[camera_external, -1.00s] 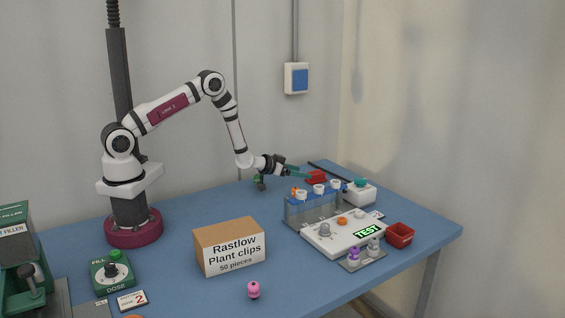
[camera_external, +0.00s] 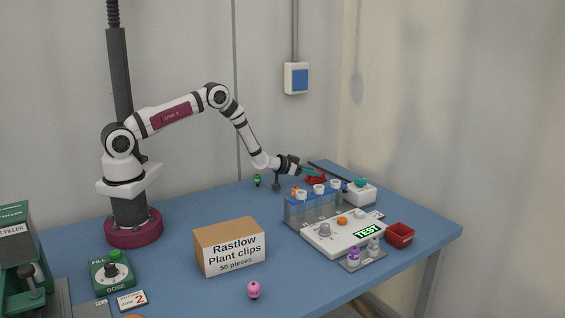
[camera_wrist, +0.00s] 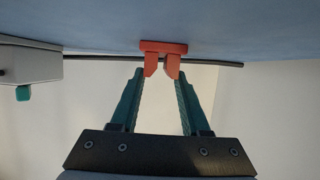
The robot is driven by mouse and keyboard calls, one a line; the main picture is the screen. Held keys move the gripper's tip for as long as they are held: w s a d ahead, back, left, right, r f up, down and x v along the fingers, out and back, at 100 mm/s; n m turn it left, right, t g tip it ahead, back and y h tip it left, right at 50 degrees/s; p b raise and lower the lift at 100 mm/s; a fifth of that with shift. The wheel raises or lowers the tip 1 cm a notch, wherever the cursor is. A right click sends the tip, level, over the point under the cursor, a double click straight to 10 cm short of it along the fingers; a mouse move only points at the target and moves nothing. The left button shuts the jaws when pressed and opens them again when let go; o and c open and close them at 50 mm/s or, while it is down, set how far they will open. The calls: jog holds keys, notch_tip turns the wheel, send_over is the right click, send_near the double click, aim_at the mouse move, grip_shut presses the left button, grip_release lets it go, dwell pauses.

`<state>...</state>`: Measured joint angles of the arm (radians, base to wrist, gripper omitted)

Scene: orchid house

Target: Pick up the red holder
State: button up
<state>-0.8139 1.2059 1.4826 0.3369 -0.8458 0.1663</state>
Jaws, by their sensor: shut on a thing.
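The red holder (camera_external: 316,179) is at the far right back of the blue table, at the tips of my gripper (camera_external: 316,171). In the wrist view the holder (camera_wrist: 163,47) shows a flat base and two short prongs pointing toward me. The teal fingers of my gripper (camera_wrist: 160,76) stand either side of the prongs, shut on the holder at their tips. The exact contact is hard to see. The holder's base appears against or very close to the table; I cannot tell if there is a gap.
A thin black rod (camera_wrist: 215,63) runs beside the holder. A white box with a teal knob (camera_external: 359,191), a rack with white cups (camera_external: 318,206) and a TEST device (camera_external: 330,238) stand close in front.

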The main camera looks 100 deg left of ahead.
grip_shut()
jog(key=shift+r, duration=0.1)
